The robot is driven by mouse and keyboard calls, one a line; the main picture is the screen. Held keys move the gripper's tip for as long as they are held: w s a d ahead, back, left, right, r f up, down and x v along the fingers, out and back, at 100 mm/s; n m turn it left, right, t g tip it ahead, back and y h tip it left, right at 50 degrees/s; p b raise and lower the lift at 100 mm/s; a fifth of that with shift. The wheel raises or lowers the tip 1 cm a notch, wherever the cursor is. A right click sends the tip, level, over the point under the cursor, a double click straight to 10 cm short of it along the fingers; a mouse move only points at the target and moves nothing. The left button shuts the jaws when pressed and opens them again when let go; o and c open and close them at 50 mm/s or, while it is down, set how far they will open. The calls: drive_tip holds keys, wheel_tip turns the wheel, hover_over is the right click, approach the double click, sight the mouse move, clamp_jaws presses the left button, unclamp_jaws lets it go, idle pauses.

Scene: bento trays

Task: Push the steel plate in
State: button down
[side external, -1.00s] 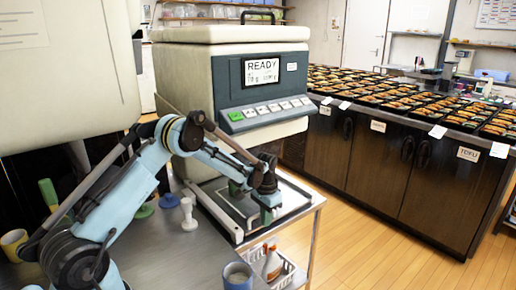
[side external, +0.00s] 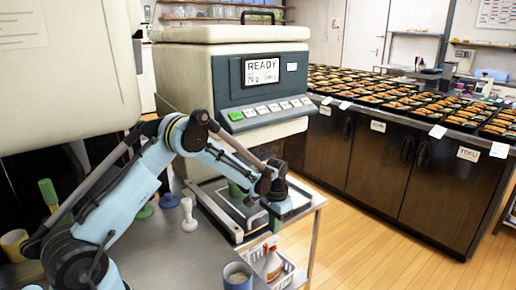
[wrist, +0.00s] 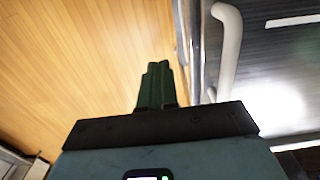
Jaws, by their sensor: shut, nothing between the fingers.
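The steel plate (side external: 238,208) lies at the foot of the rice machine, on the right end of the steel table. My arm covers part of it. In the wrist view, a shiny steel surface with a bright glare (wrist: 275,100) fills the right side, and a pale curved handle (wrist: 228,45) stands along its left edge. My gripper (side external: 274,222) is at the plate's outer right edge in the side view. Its green fingers (wrist: 156,85) are shut with nothing between them and show left of the handle, over the floor side. Whether they touch the plate cannot be told.
The machine (side external: 235,75) shows READY above a row of buttons. A white stamp-like tool (side external: 188,214) and a cup (side external: 237,277) stand on the table. A spray bottle (side external: 272,264) stands on a lower rack. Wooden floor lies free to the right.

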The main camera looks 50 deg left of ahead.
drive_tip(key=shift+d, duration=1.35)
wheel_tip(320, 180, up, 7)
drive_tip(key=s+d+r+t, duration=0.35)
drive_tip(key=s+r, duration=0.45)
drive_tip(key=r, duration=0.5)
drive_tip(key=s+d+t, duration=0.3)
drive_tip(key=s, duration=0.8)
drive_tip(key=shift+d+r+t, duration=0.3)
drive_tip(key=shift+d+t, duration=0.05)
drive_tip(key=shift+d, duration=0.05)
